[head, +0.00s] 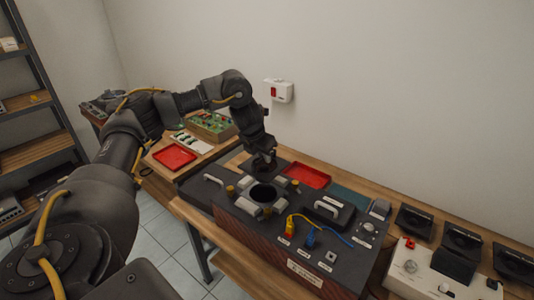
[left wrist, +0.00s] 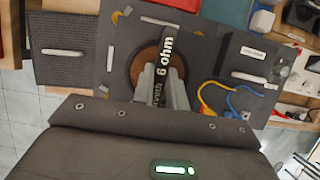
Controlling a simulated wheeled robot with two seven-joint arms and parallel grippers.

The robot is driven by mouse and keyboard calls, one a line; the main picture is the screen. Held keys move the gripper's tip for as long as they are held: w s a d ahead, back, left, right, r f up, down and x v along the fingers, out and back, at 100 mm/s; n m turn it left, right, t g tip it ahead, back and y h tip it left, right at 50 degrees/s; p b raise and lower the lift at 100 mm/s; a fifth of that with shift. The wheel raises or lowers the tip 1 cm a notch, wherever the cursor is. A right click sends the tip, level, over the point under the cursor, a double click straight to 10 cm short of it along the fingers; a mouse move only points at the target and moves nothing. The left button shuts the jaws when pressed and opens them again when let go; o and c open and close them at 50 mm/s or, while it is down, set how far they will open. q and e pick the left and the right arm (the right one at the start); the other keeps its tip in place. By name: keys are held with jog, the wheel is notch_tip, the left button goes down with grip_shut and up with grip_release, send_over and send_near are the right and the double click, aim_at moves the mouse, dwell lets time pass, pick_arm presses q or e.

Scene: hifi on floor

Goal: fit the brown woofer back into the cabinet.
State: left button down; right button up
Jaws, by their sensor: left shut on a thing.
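The dark cabinet (head: 240,225) lies on the bench with its panel facing up, and a round black opening (head: 263,192) shows in it. My left gripper (head: 263,160) is just behind and above this opening in the head view. In the left wrist view, its grey fingers (left wrist: 163,92) are shut on a black bar lettered "6 ohm". The brown woofer (left wrist: 143,66), a brown disc with a dark rim, shows around this bar and appears to be held by it. The bar and fingers hide part of the disc. The gap between woofer and cabinet cannot be judged. My right gripper is out of view.
Grey blocks and yellow knobs (head: 230,190) surround the opening. A red tray (head: 306,175) lies behind. Black speakers (head: 414,221) stand at the right.

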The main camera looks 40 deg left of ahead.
aim_at(263, 166)
pick_arm(q)
jog(key=shift+s+a+f, duration=0.1)
jog(key=shift+s+a, duration=0.1)
jog(key=shift+s, duration=0.05)
jog(key=shift+s+a+f+b, duration=0.1)
jog(key=shift+f+b, duration=0.1)
jog(key=shift+b, duration=0.15)
jog(key=shift+a+f+b, duration=0.1)
jog(key=shift+f+b, duration=0.4)
jog(key=shift+f, duration=0.2)
jog(key=shift+w+f+b, duration=0.2)
jog(key=shift+f+b, duration=0.1)
jog(key=shift+f, duration=0.1)
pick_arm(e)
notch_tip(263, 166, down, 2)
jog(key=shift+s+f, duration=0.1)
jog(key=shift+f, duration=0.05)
pick_arm(q)
jog(key=shift+r, duration=0.1)
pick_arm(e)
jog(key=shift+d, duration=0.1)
pick_arm(q)
jog(key=shift+w, duration=0.1)
jog(key=shift+f+b, duration=0.4)
jog(key=shift+f, duration=0.55)
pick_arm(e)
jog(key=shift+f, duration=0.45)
